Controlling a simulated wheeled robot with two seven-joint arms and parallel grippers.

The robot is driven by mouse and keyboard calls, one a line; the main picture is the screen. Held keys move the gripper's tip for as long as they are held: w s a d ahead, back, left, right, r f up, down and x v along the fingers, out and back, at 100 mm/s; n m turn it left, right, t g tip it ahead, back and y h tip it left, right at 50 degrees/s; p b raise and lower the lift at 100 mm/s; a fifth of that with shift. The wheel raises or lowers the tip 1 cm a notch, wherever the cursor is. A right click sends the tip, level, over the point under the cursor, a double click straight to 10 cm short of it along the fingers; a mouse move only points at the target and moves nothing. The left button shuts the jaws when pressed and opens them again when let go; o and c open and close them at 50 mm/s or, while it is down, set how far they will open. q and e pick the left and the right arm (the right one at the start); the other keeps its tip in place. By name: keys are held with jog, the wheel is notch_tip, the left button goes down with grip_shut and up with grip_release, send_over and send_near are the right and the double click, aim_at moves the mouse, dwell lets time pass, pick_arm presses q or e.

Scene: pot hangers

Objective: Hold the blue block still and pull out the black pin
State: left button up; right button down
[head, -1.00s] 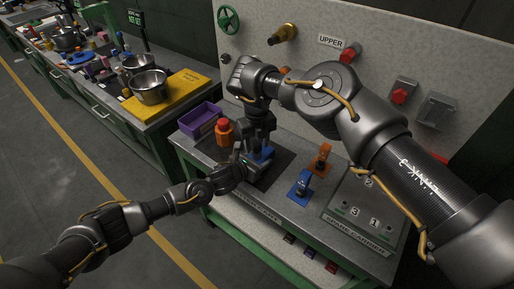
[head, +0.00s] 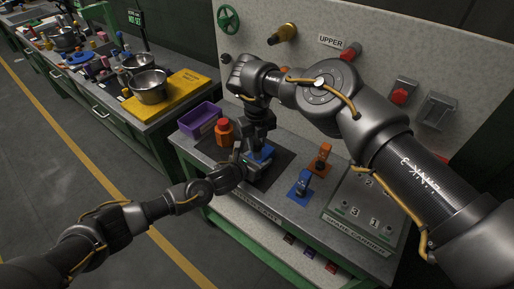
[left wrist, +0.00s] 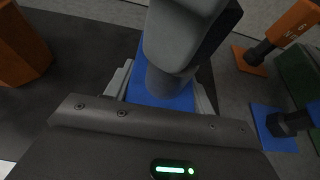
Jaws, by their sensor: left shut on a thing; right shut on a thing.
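The blue block (head: 262,154) sits on the dark mat at the front left of the bench. In the left wrist view it (left wrist: 163,97) is between the pale fingers of my left gripper (left wrist: 163,88). My left gripper (head: 254,161) comes in low from the left and is shut on the block. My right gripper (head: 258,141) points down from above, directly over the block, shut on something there. The black pin is hidden by the right gripper's fingers, so I cannot see how far it sits in the block.
An orange holder (head: 320,160) and another blue holder (head: 300,188) stand to the right. A grey labelled panel (head: 362,213) lies farther right.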

aim_at(257, 143)
jog(key=shift+r, duration=0.65)
dwell(0.3)
pick_arm(q)
jog(key=shift+s, duration=0.1)
pick_arm(e)
jog(key=shift+r, duration=2.6)
pick_arm(q)
jog(key=o, duration=1.5)
jog(key=shift+a, duration=0.1)
jog(key=v, duration=1.2)
